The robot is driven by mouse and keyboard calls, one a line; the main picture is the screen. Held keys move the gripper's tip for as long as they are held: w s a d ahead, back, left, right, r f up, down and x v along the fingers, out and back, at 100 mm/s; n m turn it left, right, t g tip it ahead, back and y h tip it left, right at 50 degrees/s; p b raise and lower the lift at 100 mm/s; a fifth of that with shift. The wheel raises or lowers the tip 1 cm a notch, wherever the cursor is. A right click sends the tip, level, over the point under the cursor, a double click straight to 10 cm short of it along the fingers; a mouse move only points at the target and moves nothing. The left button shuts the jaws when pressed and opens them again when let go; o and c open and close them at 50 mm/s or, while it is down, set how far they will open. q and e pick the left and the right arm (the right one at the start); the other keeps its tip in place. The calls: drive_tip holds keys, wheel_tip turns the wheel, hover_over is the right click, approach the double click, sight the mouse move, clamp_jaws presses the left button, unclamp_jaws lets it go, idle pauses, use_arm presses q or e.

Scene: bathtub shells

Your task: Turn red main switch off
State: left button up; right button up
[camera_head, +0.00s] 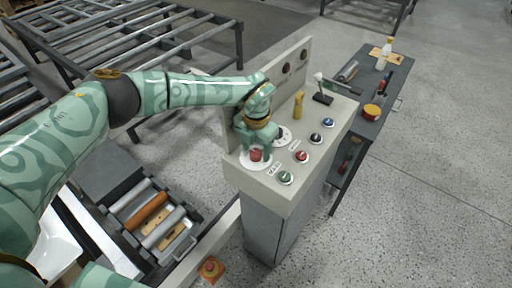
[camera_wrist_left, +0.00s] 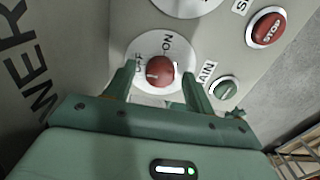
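The red main switch (camera_head: 256,155) is a round knob on a white dial on the sloped top of the control console (camera_head: 240,177). In the left wrist view the red knob (camera_wrist_left: 160,71) sits on its white plate (camera_wrist_left: 133,52) marked OFF and ON, with a small white mark on its lower left. My left gripper (camera_head: 258,150) is over the switch. In the left wrist view its two green fingers (camera_wrist_left: 158,85) are apart, one on each side of the knob, with gaps visible. Whether they touch it is unclear. My right gripper is not in view.
The console also carries a green button (camera_head: 285,178), a red STOP button (camera_head: 301,156), black and blue knobs, a yellow lever (camera_head: 298,104) and a black joystick (camera_head: 322,98). A narrow table (camera_head: 372,125) stands behind right. A tool tray (camera_head: 197,215) lies left.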

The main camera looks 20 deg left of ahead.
sight(256, 152)
use_arm(q)
wheel_tip(256, 152, up, 16)
drive_tip(key=p, duration=0.1)
drive_tip(key=shift+r+p, duration=0.15)
drive_tip(key=shift+p, duration=0.25)
